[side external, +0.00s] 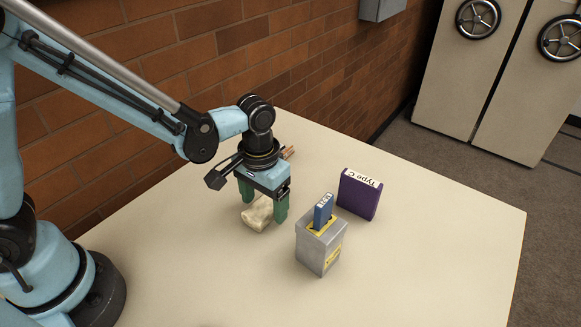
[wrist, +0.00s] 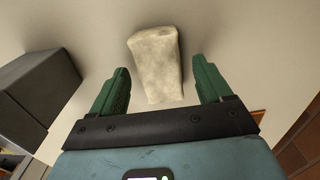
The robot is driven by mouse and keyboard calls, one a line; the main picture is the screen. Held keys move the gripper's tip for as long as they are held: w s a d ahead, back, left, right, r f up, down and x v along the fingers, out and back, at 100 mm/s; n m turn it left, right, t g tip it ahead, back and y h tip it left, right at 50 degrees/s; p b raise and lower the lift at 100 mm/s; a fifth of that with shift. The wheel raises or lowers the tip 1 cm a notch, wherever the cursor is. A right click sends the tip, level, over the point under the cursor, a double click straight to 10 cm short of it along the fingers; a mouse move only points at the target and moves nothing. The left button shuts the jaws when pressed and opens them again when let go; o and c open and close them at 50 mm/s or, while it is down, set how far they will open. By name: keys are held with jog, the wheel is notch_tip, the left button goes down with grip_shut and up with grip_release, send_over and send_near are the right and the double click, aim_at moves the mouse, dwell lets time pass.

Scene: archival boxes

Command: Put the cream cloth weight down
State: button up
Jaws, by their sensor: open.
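The cream cloth weight (side external: 258,214) lies on the table, a small pale bag with a soft, lumpy shape. My gripper (side external: 264,213) is directly above it with its green fingers pointing down. In the side view the near finger hides part of the weight. In the wrist view the weight (wrist: 156,62) shows between and beyond the two fingertips of my gripper (wrist: 162,82), with a gap on each side. The gripper is open and holds nothing.
A grey box (side external: 310,250) with a blue item (side external: 323,211) standing in its top is close to the right of my gripper. A purple case (side external: 358,195) labelled "Type C" stands behind it. A brick wall (side external: 190,70) borders the table (side external: 440,230), whose right side is clear.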

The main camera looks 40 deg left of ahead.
aim_at(263, 205)
notch_tip(263, 205, up, 12)
jog(key=s+a+t, duration=0.5)
jog(key=a+t, duration=0.2)
jog(key=a, duration=0.4)
jog(key=shift+a+r, duration=0.35)
